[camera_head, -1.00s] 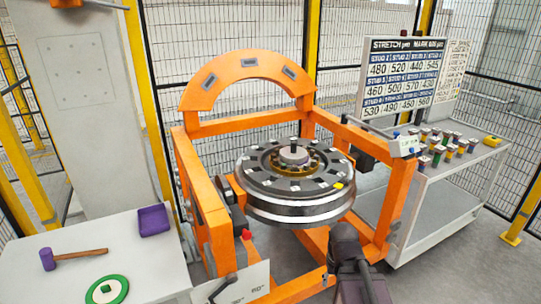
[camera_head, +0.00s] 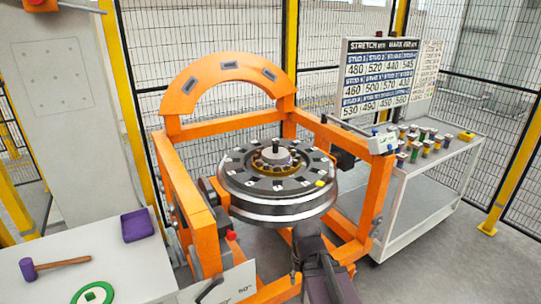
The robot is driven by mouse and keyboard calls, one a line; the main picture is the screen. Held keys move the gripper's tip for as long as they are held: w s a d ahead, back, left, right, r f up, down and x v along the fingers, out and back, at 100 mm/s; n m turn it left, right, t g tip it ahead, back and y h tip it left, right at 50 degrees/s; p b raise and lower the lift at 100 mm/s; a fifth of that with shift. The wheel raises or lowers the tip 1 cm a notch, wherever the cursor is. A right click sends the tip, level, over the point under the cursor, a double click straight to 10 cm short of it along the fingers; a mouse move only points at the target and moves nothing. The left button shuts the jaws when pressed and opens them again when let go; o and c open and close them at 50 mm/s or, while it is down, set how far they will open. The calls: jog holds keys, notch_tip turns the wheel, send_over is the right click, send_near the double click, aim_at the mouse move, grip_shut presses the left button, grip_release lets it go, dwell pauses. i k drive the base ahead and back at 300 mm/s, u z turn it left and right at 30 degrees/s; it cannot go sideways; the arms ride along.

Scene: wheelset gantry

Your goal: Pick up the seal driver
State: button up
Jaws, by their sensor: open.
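No tool here is plainly recognisable as the seal driver. A green-rimmed white disc with a small green block at its middle (camera_head: 77,301) lies on the left table, cut by the bottom edge; I cannot tell whether it is the driver. A purple-headed mallet with a wooden handle (camera_head: 64,263) lies behind it. A dark link of my arm rises from the bottom edge, in front of the wheelset. My gripper's fingers cannot be made out in this view.
The orange gantry (camera_head: 197,232) holds a dark wheelset (camera_head: 277,207) in the centre. A purple tray (camera_head: 137,224) sits on the white left table (camera_head: 150,275). A white cart (camera_head: 425,215) at right carries several coloured studs below a number board (camera_head: 378,80). Mesh fencing stands behind.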

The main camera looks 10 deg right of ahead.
aim_at(275, 154)
jog(key=z, duration=0.05)
jog(key=i, duration=1)
